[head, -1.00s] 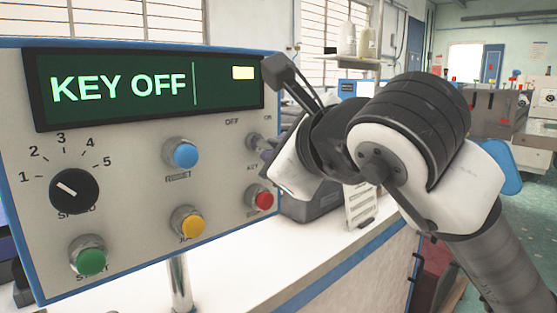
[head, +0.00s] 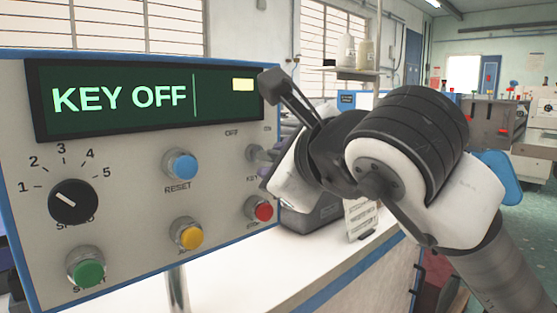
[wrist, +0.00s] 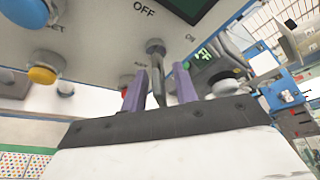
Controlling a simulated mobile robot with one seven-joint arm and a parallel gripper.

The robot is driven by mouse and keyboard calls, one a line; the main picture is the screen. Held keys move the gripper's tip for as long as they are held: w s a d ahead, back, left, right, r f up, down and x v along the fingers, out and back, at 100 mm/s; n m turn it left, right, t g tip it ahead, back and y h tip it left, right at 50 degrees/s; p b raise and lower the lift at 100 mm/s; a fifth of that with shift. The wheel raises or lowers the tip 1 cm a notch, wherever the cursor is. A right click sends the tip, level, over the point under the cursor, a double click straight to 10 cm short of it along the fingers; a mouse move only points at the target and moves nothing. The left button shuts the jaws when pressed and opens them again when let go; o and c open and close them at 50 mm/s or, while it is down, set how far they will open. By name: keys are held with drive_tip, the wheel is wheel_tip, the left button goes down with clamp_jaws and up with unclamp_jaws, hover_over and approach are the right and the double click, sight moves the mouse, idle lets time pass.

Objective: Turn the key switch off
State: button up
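The key switch (head: 256,153) is at the right side of the control panel (head: 130,205), below the OFF and ON labels, partly covered by my gripper. In the wrist view, the metal key (wrist: 155,48) sticks out from the panel below the OFF label. My gripper (wrist: 160,72) has its two purple fingers on either side of the key, with a visible gap at each side, so it looks open around it. The fingertips are hard to make out in the head view. The display (head: 150,98) reads KEY OFF, with a small yellow block at its right.
A red button (head: 262,210) sits just below the key, close to my gripper. Blue (head: 181,165), yellow (head: 188,236) and green (head: 88,272) buttons and a black speed dial (head: 73,202) are further left. A white table (head: 250,265) lies below the panel.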

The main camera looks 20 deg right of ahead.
drive_tip(key=v, duration=0.7)
drive_tip(key=shift+s, duration=0.25)
drive_tip(key=shift+r, duration=0.1)
